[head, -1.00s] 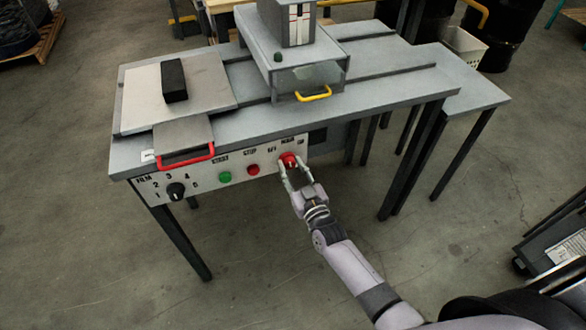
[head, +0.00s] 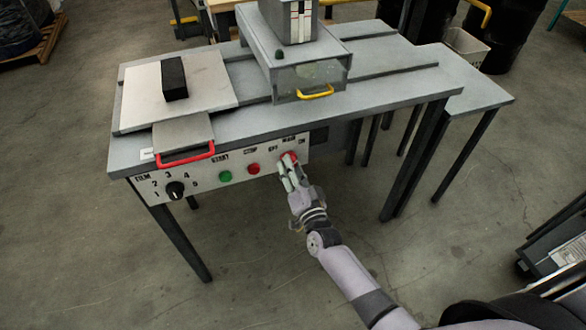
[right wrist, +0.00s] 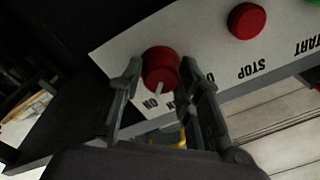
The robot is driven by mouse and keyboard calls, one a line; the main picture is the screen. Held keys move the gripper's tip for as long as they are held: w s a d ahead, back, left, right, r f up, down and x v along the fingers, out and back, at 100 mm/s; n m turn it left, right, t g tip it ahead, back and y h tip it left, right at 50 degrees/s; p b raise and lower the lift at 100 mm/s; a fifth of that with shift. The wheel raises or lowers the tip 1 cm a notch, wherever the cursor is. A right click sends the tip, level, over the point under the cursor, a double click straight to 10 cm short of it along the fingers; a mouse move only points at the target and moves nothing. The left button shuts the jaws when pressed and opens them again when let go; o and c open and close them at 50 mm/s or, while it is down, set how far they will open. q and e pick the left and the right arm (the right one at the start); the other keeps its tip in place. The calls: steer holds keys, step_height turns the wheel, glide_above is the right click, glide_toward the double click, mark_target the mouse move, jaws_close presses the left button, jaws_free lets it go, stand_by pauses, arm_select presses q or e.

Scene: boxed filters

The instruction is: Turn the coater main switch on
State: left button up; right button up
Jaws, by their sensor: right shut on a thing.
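The main switch (head: 289,157) is a red round knob at the right end of the coater's white front panel (head: 205,188). In the right wrist view the knob (right wrist: 160,66) carries a white pointer line, which points down in that picture, towards the ON and MAIN lettering. My right gripper (head: 287,169) is shut on the knob. In the right wrist view its two fingers (right wrist: 161,90) stand on either side of the knob. My left gripper is not in view.
The green START button (head: 225,176) and red STOP button (head: 253,168) sit left of the knob. A black film dial (head: 175,190) is at the panel's left end. A red handle (head: 187,156) and a yellow handle (head: 316,93) stick out above. The floor in front is clear.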

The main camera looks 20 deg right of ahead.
steer(key=shift+w+a+r+m, duration=0.1)
steer(key=shift+w+r+m, duration=0.05)
steer(key=shift+r+m, duration=0.3)
steer(key=o, duration=1.1)
steer(key=shift+f, duration=0.2)
steer(key=shift+f, duration=0.1)
steer(key=s, duration=0.8)
steer(key=s+f, duration=0.1)
steer(key=s, duration=0.3)
steer(key=shift+d, duration=0.2)
